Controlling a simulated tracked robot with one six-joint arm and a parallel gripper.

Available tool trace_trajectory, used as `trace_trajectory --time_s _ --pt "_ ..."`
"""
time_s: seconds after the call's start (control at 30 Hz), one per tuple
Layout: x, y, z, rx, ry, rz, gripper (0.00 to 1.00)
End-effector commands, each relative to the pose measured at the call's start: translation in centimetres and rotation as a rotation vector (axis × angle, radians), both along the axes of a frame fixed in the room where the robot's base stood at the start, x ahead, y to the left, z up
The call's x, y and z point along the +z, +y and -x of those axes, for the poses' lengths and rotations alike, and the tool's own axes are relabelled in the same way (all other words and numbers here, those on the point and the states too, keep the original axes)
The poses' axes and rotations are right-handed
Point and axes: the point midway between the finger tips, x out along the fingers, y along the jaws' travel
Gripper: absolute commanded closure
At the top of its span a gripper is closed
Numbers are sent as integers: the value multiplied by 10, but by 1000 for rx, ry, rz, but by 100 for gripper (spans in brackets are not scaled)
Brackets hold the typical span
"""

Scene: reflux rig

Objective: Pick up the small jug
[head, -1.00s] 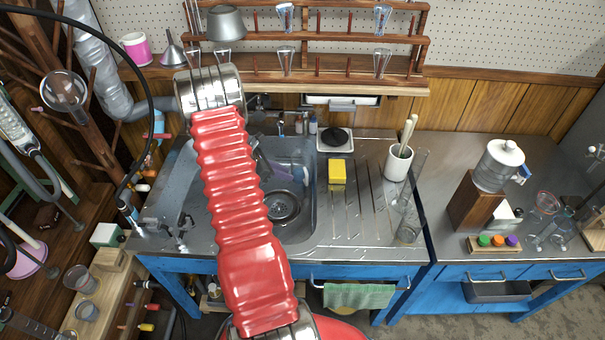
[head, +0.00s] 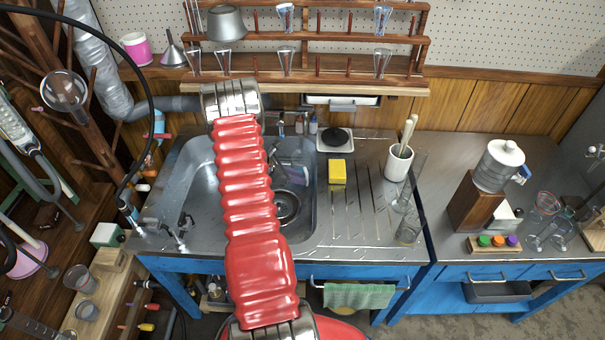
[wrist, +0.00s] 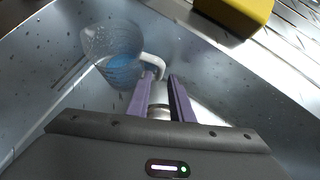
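The small jug (wrist: 115,57) is in the wrist view, left of my gripper's fingertips. It is clear with a blue tint low in its side, and stands or lies in the sink; which is hard to tell. Its pale handle (wrist: 154,62) curves toward my fingers. My gripper (wrist: 158,82) has two purple fingers apart, with the end of the handle close to or between their tips; contact cannot be told.
The steel sink (head: 205,185) has walls close around my gripper. A yellow sponge (head: 337,172) lies on the draining board to the right, near a white pot (head: 398,163) and a tall glass cylinder (head: 411,205). Taps (head: 180,228) stand at the sink's front left.

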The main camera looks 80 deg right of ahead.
Motion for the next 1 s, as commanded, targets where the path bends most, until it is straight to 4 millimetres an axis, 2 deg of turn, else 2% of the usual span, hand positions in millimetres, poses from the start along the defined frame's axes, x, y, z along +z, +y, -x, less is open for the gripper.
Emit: trace_trajectory --time_s 0.23,0.8,1.0 --pt "-22 -13 16 -1 -1 -2 80" --pt "-23 -14 17 -1 0 -1 80" --pt "-23 -14 17 -1 0 -1 93"
